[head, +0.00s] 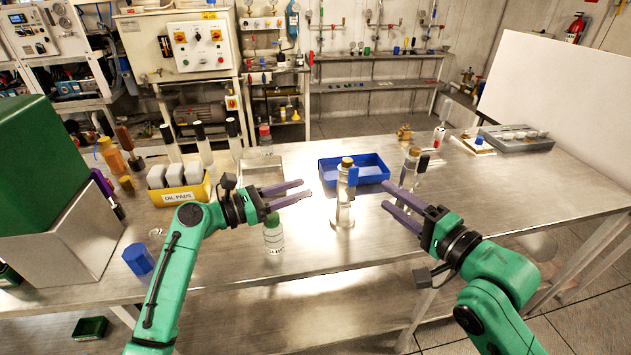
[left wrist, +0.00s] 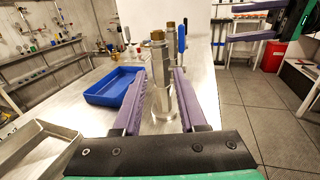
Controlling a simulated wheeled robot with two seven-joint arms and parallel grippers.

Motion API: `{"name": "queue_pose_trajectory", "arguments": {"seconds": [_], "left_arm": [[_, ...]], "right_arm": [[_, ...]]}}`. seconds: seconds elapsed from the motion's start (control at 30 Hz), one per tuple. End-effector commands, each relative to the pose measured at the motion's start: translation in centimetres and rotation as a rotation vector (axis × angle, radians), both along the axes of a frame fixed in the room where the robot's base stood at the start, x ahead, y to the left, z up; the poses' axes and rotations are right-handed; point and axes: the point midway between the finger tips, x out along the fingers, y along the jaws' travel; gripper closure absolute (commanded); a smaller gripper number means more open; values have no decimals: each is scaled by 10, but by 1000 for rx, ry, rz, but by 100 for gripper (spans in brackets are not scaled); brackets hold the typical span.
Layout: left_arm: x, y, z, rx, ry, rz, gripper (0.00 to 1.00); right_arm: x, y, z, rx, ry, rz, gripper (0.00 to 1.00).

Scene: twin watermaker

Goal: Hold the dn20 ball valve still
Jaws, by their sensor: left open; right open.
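I cannot tell sizes from any marking. My left gripper (head: 307,190) is open, just left of the nearer fitting and apart from it. My right gripper (head: 385,196) is open and empty, to its right, pointing toward it.
A blue tray (head: 372,163) lies behind the nearer fitting. A yellow oil pads box (head: 176,197) and a metal tray (head: 262,170) are left. The table's front right is clear.

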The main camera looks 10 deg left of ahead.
Motion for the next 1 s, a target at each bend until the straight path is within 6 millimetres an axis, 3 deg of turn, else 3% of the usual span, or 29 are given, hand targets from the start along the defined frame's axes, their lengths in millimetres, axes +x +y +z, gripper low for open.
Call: {"name": "queue_pose_trajectory", "arguments": {"seconds": [0.5,0.87,0.9,1.0], "left_arm": [[68,-96,2,1,-3,1,59],[76,-108,1,4,-4,2,59],[76,-108,1,4,-4,2,63],[76,-107,1,4,-4,2,100]], "right_arm": [[0,0,0,0,0,0,50],[0,0,0,0,0,0,50],[0,0,0,0,0,0,50],[0,0,0,0,0,0,50]]}}
